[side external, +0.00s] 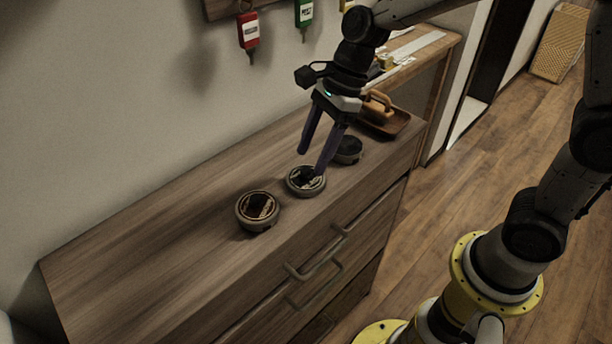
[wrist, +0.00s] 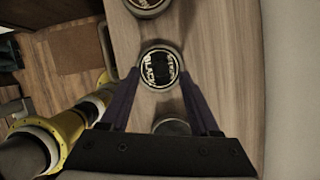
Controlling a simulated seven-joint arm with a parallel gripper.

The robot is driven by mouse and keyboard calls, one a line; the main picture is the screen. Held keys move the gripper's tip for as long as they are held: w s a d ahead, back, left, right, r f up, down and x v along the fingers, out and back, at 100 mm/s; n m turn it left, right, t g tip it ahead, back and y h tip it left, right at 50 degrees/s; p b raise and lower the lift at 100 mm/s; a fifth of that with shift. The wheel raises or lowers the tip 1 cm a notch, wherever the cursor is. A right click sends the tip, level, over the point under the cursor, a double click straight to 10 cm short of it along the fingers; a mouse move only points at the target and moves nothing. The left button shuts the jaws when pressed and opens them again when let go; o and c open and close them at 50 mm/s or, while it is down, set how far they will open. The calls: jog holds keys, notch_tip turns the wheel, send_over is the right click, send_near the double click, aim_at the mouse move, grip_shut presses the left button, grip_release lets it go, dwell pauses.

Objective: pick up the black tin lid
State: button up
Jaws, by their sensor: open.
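A round tin (side external: 305,181) with a metal rim and a dark label stands in the middle of a row of three on the dresser. In the wrist view its lid (wrist: 160,68) faces me, and the label seems to read "BLACK". My gripper (side external: 312,160) is open and empty, with its fingers pointing down just above this tin. In the wrist view my fingertips (wrist: 159,74) appear on either side of the lid. I cannot tell the exact height gap. One finger covers part of the tin in the side view.
A brown-labelled tin (side external: 257,211) stands to the left. A dark-topped tin (side external: 347,150) stands to the right, close to my gripper. A wooden-handled brush (side external: 378,104) lies farther back. The dresser top (side external: 150,245) is clear at left; drawer handles (side external: 318,262) project in front.

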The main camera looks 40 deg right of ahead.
aim_at(306, 176)
jog(key=shift+x, duration=1.45)
jog(key=shift+c, duration=0.3)
grip_shut()
